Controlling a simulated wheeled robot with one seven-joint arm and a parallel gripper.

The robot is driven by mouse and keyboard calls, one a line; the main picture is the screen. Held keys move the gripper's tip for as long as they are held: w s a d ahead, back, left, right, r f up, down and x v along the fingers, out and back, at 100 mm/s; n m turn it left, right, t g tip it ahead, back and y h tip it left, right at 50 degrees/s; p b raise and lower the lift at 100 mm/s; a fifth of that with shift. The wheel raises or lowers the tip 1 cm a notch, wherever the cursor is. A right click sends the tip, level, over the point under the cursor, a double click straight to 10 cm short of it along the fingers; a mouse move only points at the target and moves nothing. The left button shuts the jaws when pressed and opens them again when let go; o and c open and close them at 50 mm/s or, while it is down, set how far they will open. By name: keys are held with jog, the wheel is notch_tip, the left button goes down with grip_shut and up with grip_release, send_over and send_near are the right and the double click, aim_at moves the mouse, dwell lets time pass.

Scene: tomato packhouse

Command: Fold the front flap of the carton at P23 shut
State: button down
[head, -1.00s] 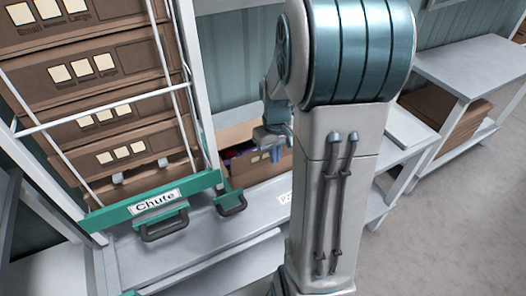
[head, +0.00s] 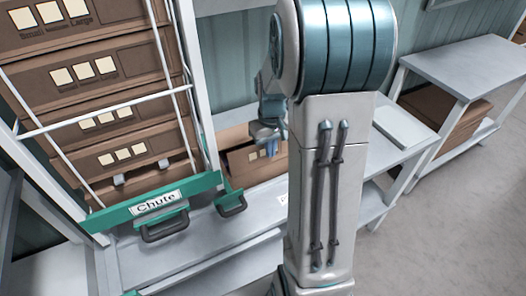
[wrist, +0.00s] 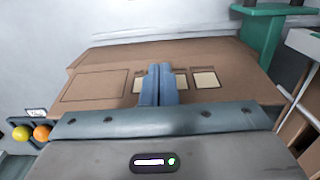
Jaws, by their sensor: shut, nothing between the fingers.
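The brown carton (head: 262,172) stands on the grey shelf beside the green chute frame, partly hidden by my arm. Its front flap (head: 240,158), with pale squares, leans up over the opening and hides the contents. A brown back part shows behind it. My gripper (head: 270,150) is at the flap, its blue fingers together and empty. In the wrist view the shut fingers (wrist: 158,85) lie over the flap (wrist: 100,88) with the pale squares; whether they touch cannot be told. A white label (head: 283,199) on the shelf edge is mostly hidden by my arm.
A green chute bar (head: 152,204) with dark handles and a rack of flat cartons (head: 105,75) stand at the left. A side table (head: 465,65) holds flat cardboard underneath. Orange (wrist: 41,132) and yellow balls show in the wrist view. The floor at right is clear.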

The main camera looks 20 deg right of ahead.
jog(key=shift+w, duration=0.8)
jog(key=w+f+b, duration=0.1)
jog(key=w, duration=0.1)
jog(key=w+f, duration=0.2)
jog(key=shift+w+a+f+b, duration=0.1)
jog(key=shift+w+f+b, duration=0.05)
jog(key=shift+b, duration=0.2)
dwell(0.4)
notch_tip(320, 180, up, 8)
jog(key=p, duration=0.5)
jog(key=shift+p, duration=0.35)
